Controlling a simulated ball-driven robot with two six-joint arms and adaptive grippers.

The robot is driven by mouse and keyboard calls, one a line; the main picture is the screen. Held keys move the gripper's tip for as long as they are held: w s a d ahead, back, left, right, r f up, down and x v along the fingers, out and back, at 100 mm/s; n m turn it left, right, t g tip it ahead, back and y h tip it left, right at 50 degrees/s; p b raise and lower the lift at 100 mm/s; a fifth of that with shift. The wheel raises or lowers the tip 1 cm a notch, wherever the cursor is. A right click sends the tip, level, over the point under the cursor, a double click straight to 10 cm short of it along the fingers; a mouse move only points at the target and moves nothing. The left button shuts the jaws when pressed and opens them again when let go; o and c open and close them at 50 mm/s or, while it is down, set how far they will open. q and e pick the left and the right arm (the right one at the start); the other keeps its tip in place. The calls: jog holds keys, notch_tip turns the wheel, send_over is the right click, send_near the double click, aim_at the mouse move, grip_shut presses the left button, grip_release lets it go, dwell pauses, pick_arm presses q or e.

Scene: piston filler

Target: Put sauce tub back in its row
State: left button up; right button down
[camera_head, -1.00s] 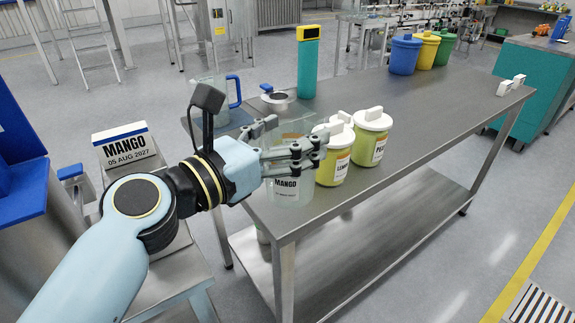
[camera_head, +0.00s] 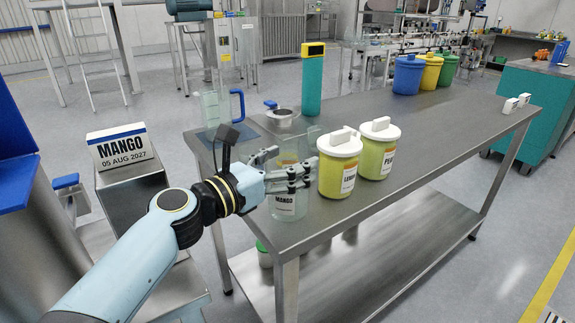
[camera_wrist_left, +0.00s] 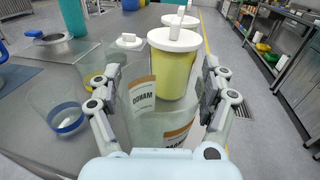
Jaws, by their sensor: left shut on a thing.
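My left gripper (camera_head: 290,180) is shut on a clear tub labelled MANGO (camera_head: 288,207). The tub is upright at the near left corner of the steel table (camera_head: 420,145); I cannot tell whether its base touches the top. My right gripper is out of view.
A clear jug with a blue handle (camera_head: 212,108), a metal pot (camera_head: 281,118) and a teal bottle (camera_head: 312,85) stand behind the gripper. Blue (camera_head: 408,75), yellow (camera_head: 431,73) and green (camera_head: 448,70) tubs stand at the far end. The table's middle is clear. A MANGO date sign (camera_head: 120,146) stands left.

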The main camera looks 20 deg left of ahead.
pick_arm(q)
jog(key=shift+f, duration=0.1)
jog(key=o, duration=1.3)
jog(key=shift+o, duration=1.7)
jog(key=shift+s+a, duration=0.15)
jog(key=shift+s, duration=0.1)
jog(key=b+v, duration=0.1)
jog(key=v, duration=1)
jog(key=shift+s+b, duration=0.2)
jog(key=shift+b, duration=0.15)
